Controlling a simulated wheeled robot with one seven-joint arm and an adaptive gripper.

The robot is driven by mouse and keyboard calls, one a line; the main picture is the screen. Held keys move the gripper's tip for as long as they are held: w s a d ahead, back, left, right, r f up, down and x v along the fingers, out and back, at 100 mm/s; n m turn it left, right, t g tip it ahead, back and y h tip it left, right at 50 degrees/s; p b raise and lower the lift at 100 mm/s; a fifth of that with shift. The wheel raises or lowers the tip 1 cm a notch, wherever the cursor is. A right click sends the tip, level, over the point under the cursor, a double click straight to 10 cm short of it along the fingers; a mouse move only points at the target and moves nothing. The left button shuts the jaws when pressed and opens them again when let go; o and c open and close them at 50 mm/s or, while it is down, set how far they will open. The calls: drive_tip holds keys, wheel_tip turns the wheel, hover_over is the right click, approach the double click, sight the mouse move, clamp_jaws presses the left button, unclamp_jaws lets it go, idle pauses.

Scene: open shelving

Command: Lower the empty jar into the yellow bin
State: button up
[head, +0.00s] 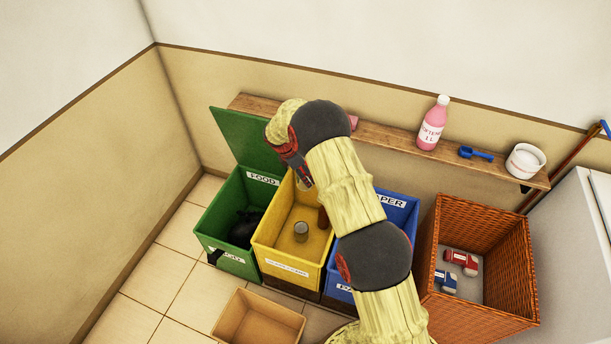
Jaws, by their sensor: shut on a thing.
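The yellow bin (291,268) stands open between the green and blue bins. A grey can (301,231) stands on its floor, and a brown object (323,218) is near its right wall, partly behind my arm. My gripper (301,180) points down over the back part of the yellow bin. It is shut on a small pale thing (303,185), apparently the jar, which is mostly hidden by my gripper and arm. I cannot tell how far below the rim it is.
The green bin (226,258) with its raised lid (242,135) holds a black bag. The blue bin (401,207) is partly behind my arm. A wall shelf (390,135) holds a pink bottle, a blue scoop and a white tub. A wicker basket (478,305) stands right; an open cardboard box (258,318) in front.

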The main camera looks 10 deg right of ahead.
wheel_tip(320, 180, down, 10)
drive_tip(key=b, duration=0.7)
drive_tip(key=shift+d+r, duration=0.1)
drive_tip(key=shift+d, duration=0.05)
drive_tip(key=shift+w+d, duration=0.1)
drive_tip(key=shift+d, duration=0.15)
drive_tip(key=shift+f, duration=0.2)
